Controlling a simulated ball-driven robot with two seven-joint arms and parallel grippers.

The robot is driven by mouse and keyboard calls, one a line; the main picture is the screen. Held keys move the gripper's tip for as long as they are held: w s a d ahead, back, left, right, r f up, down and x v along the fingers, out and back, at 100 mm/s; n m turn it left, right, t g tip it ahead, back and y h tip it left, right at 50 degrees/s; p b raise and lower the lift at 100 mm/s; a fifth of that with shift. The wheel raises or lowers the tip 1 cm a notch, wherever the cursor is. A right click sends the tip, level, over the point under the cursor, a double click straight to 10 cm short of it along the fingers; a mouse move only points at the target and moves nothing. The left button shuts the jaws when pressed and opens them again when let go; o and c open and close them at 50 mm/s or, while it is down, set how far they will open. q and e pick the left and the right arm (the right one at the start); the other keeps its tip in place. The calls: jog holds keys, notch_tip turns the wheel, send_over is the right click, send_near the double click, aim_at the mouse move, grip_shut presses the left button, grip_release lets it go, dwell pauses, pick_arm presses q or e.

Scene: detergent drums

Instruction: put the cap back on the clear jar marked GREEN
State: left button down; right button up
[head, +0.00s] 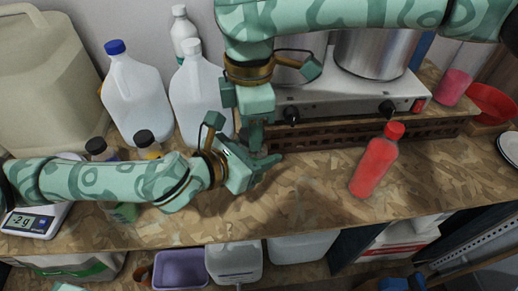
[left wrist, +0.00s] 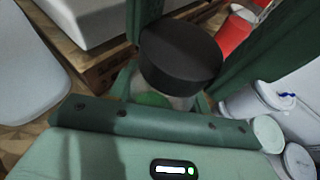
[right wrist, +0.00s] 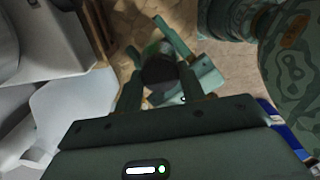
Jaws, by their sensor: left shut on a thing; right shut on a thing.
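My left gripper (head: 266,172) is shut on a clear jar with green on it (left wrist: 158,99), low over the worktop. The jar is hidden behind the grippers in the head view, and I cannot read any marking. A round black cap (left wrist: 180,54) is at the jar's mouth in the left wrist view; I cannot tell whether it is seated or just above. My right gripper (head: 257,148) comes down from above and is shut on the cap, which also shows dark between its fingers in the right wrist view (right wrist: 160,69).
Two black-capped bottles (head: 97,146) stand behind my left forearm, near a scale (head: 32,221). White jugs (head: 138,95) stand behind. A red bottle (head: 375,163) is on the right of the worktop. A hotplate (head: 350,97) is behind my right gripper. The front middle worktop is clear.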

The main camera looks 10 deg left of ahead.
jog(key=o, duration=1.1)
jog(key=shift+r, duration=2.3)
jog(key=shift+c, duration=0.3)
jog(key=shift+s+a+f, duration=0.1)
jog(key=shift+s+f, duration=0.05)
jog(key=shift+f, duration=0.15)
notch_tip(320, 180, up, 4)
jog(key=n, duration=0.7)
jog(key=shift+n, duration=0.5)
